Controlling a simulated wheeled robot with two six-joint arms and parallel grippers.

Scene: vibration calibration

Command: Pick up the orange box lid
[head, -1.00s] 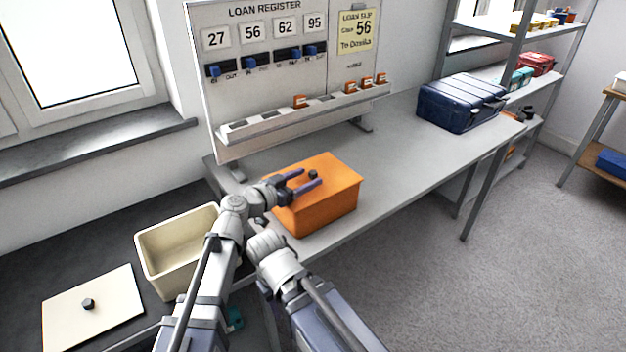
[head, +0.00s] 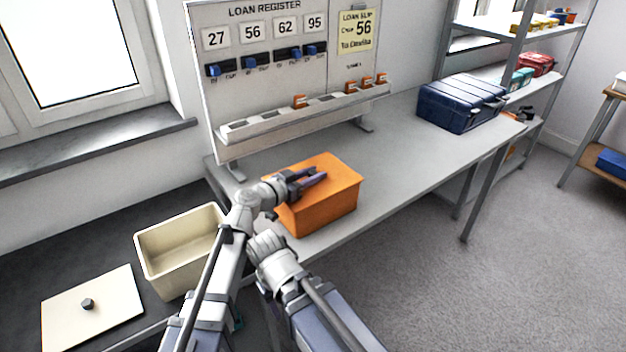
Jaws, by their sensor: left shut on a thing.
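The orange box (head: 325,212) stands on the grey table with its flat orange lid (head: 340,172) on top. The lid has a small dark knob, which showed between the fingers before and is now hidden by them. My left gripper (head: 312,181) lies over the lid, its purple-grey fingers closed around the knob. The lid appears to rest on the box; I see no gap between them. My right arm (head: 275,258) ends in front of the box, and its gripper does not show.
An open cream box (head: 180,246) and its cream lid (head: 92,308) are on the dark bench at left. The loan register board (head: 270,80) stands behind the orange box. A dark blue case (head: 460,104) sits farther right; the grey table (head: 400,150) between is clear.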

